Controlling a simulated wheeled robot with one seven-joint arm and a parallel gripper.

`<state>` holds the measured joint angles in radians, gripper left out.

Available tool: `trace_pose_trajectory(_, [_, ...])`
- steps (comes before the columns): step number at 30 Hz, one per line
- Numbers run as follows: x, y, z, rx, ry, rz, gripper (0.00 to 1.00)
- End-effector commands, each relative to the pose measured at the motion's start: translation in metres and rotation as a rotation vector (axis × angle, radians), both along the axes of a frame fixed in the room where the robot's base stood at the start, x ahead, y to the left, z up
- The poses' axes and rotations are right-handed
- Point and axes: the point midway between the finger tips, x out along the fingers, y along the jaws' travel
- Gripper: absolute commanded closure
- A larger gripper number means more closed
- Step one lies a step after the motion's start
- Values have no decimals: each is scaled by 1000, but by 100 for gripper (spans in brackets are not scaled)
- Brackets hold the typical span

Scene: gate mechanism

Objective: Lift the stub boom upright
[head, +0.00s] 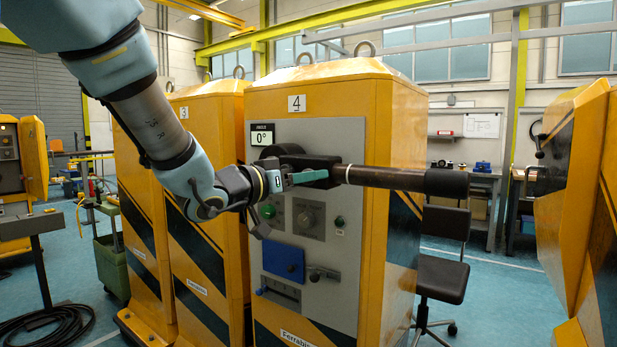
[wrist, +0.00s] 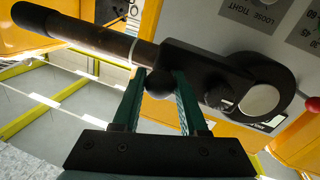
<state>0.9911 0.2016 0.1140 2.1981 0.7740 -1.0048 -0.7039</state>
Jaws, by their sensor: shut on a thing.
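The stub boom (head: 400,177) is a dark bar with a thicker black end, lying level and pointing right from a black hub on the front of the yellow cabinet marked 4. It also shows in the wrist view (wrist: 105,40), slanting from upper left to the hub at right. My gripper (head: 308,176) is at the hub end of the boom. In the wrist view its green fingers (wrist: 160,85) are shut on a round black knob (wrist: 158,82) on the boom's side near the pale ring. The knob is partly hidden between the fingers.
A display (head: 262,134) above the hub reads 0°. Below the boom the grey panel (head: 335,255) carries dials, a blue cover (head: 283,258) and a small lever. A black chair (head: 443,260) stands right of the cabinet. Another yellow cabinet (head: 590,200) stands at the far right.

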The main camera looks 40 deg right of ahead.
Motion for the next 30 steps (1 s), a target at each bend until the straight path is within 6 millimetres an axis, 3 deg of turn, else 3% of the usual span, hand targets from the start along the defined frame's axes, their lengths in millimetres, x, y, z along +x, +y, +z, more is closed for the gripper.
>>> trace_pose_trajectory(5, [0,0,0,0,0,0,100])
trace_pose_trajectory(30, [0,0,0,0,0,1,100])
